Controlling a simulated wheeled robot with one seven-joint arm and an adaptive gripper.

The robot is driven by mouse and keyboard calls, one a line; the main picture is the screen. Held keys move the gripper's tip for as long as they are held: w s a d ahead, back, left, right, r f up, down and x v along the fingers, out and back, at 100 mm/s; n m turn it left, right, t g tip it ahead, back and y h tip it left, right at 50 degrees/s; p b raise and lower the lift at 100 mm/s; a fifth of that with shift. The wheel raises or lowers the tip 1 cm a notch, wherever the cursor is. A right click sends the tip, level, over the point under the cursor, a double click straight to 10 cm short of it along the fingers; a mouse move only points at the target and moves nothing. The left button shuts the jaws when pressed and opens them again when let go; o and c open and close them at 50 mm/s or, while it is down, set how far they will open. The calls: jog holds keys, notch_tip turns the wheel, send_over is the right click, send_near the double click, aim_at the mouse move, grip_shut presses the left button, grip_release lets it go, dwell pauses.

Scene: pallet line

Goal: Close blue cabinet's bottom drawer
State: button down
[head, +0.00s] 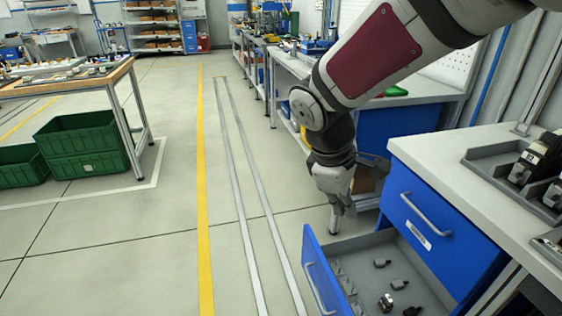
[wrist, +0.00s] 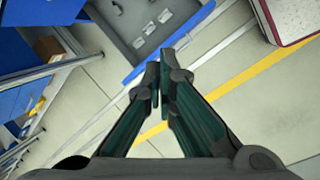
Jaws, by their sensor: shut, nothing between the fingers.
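The blue cabinet (head: 436,232) stands at the right in the head view, under a light worktop. Its bottom drawer (head: 316,272) is pulled out, with a blue front, a silver handle and a grey inside holding several small dark parts. The closed drawer above it has a silver handle (head: 426,214). My gripper (head: 334,232) points down beside the open drawer, near the far end of its front. Its fingers are shut and empty. In the wrist view the drawer's blue front edge (wrist: 176,44) lies just beyond my fingertips (wrist: 160,68); I cannot tell whether they touch.
A grey tray with dark parts (head: 515,172) sits on the cabinet's worktop. Workbenches (head: 290,62) line the wall behind my arm. Green crates (head: 82,145) stand under a table at the left. The floor by the yellow line (head: 204,190) is clear.

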jog(key=w+a+f+n+b, duration=0.2)
jog(key=w+f+b, duration=0.1)
jog(key=f, duration=0.5)
jog(key=w+a+f+n+b, duration=0.3)
jog(key=w+f, duration=0.1)
jog(key=f, duration=0.4)
jog(key=n+b, duration=0.4)
jog(key=b, duration=0.5)
send_over(312, 281)
jog(key=shift+g+h, duration=0.3)
jog(key=shift+h, duration=0.1)
jog(key=shift+f, duration=10.7)
